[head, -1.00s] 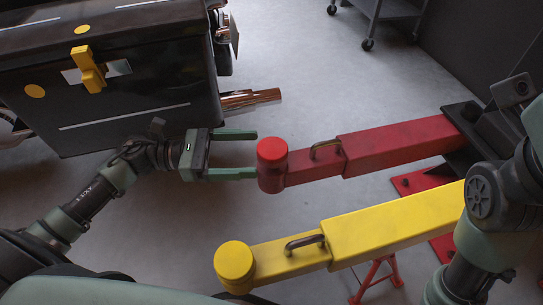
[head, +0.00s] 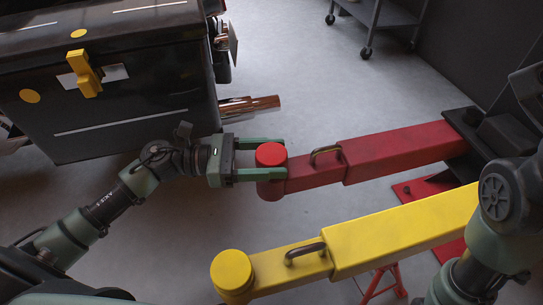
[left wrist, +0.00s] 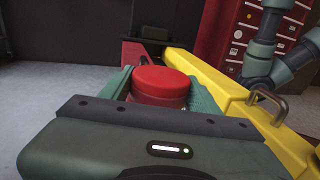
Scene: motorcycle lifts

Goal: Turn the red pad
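The red pad (head: 271,155) is a round cap on the free end of the red lift arm (head: 400,150). My left gripper (head: 277,160) reaches it from the left, with one green finger on its far side and one on its near side. In the left wrist view the red pad (left wrist: 161,84) sits between both fingers, which look pressed to its sides. The gripper is shut on it. My right arm shows at the right edge of the head view, but its gripper is out of view.
A yellow lift arm (head: 400,230) with a yellow pad (head: 232,270) lies nearer, beside the red one. A dark case with a yellow latch (head: 85,74) stands at upper left, copper-coloured pipes (head: 250,105) beside it. A wheeled cart (head: 375,15) is at the back.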

